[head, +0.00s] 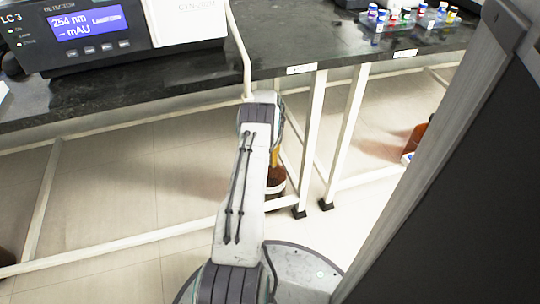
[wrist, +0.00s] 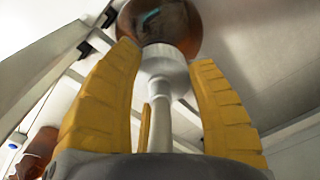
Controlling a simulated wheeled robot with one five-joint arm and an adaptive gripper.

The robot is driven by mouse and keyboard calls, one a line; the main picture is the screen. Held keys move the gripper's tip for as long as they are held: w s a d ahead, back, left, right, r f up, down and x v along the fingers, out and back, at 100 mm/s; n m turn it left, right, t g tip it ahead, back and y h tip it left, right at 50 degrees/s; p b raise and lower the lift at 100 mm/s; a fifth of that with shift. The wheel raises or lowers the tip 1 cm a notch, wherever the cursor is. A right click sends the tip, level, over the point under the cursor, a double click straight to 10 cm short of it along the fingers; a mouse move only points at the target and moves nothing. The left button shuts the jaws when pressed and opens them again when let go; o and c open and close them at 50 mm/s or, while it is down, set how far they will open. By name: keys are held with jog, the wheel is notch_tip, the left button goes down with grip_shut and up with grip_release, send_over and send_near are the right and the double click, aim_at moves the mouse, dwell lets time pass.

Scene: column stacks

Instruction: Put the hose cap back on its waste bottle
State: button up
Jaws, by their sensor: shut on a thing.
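My gripper (wrist: 165,62) has yellow fingers on both sides of the white hose cap (wrist: 166,66) and is shut on it. A white hose (wrist: 159,122) runs from the cap back toward my wrist. A brown waste bottle (wrist: 185,22) lies just beyond the cap, roughly in line with it. I cannot tell whether cap and bottle neck touch. In the head view, my arm hides the cap and most of the bottle (head: 277,176); a yellow finger (head: 275,157) shows just above it. The hose (head: 240,48) comes down over the bench edge.
The dark bench (head: 190,75) carries a detector (head: 95,35) and a rack of small vials (head: 405,20). White bench legs (head: 313,125) stand right of my gripper. Another brown bottle (head: 415,139) is on the floor farther right. Open floor (head: 150,190) lies to the left.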

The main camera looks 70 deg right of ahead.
jog(key=shift+f, duration=0.35)
dwell(0.4)
jog(key=o, duration=1.1)
jog(key=shift+o, duration=0.2)
